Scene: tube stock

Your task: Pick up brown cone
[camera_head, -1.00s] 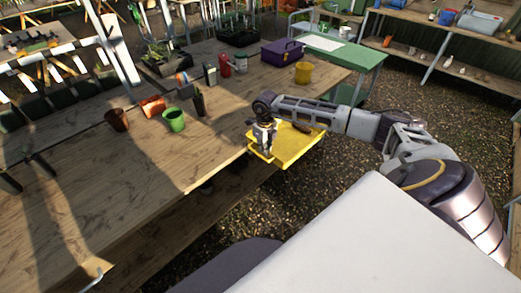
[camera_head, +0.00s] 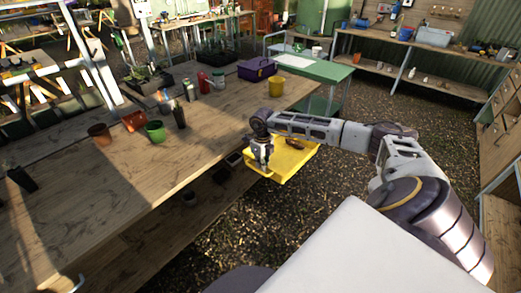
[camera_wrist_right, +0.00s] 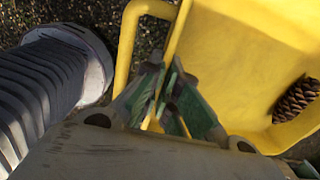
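The brown cone (camera_head: 294,144) lies inside a yellow tray (camera_head: 268,172) beside the front edge of the wooden table. In the right wrist view the scaly cone (camera_wrist_right: 297,98) rests on the tray's floor (camera_wrist_right: 240,55) at the right, partly cut off by the frame edge. My right gripper (camera_head: 261,163) is at the tray's near left side, apart from the cone. In the right wrist view its green-padded fingers (camera_wrist_right: 165,98) are closed around the tray's raised rim. My left gripper is not in view.
The wooden table (camera_head: 190,150) holds a green pot (camera_head: 155,131), a brown pot (camera_head: 100,134), a yellow pot (camera_head: 276,88) and a purple toolbox (camera_head: 257,69). A green table (camera_head: 318,68) stands behind the tray. Gravel floor (camera_head: 370,110) is open to the right.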

